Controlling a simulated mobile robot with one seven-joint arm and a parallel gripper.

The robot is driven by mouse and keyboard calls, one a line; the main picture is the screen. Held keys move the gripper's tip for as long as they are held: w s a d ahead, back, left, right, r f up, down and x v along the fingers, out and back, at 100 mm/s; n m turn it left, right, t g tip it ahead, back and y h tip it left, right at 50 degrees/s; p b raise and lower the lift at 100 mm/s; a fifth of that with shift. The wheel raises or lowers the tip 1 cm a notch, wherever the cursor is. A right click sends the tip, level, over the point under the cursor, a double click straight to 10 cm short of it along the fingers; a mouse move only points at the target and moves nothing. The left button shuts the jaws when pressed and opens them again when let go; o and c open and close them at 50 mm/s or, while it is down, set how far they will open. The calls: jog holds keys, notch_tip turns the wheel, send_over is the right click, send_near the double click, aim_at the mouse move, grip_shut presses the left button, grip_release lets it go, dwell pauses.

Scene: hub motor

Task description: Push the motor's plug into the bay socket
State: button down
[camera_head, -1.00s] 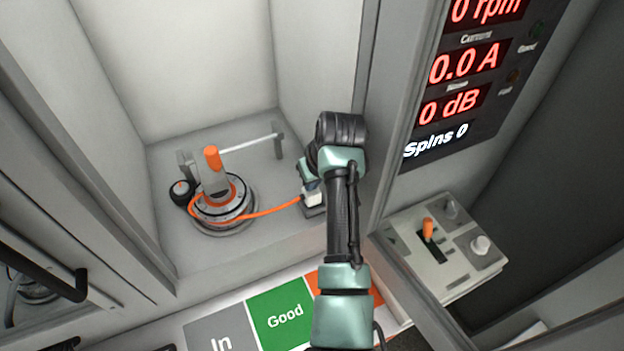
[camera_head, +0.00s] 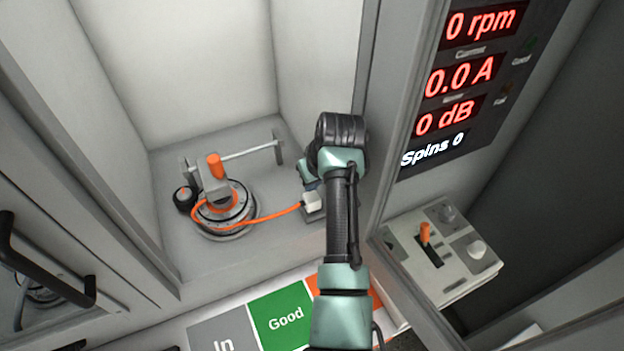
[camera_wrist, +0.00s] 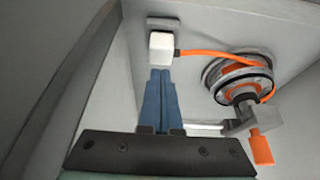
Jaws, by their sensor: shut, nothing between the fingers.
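The white plug (camera_wrist: 161,47) sits at the end of an orange cable (camera_wrist: 205,51), which runs to the round hub motor (camera_wrist: 240,75). The plug is right in front of the grey bay socket (camera_wrist: 163,22); how deep it sits I cannot tell. My gripper (camera_wrist: 160,73) is shut and empty, its blue fingers pointing at the plug's near face, touching or almost touching. In the head view the plug (camera_head: 311,202) is at the bay's right side, the motor (camera_head: 226,214) to its left, and my wrist hides part of the gripper.
An orange-handled clamp (camera_head: 216,167) stands over the motor. The bay's right wall (camera_head: 315,70) is close beside my arm. A control box with an orange lever (camera_head: 425,233) is at right, below the display (camera_head: 460,80). The tray with a green "Good" field (camera_head: 282,315) lies in front.

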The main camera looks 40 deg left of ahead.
aim_at(312, 199)
notch_tip(312, 199, up, 6)
jog(key=p, duration=0.5)
jog(key=shift+r, duration=0.15)
dwell(0.6)
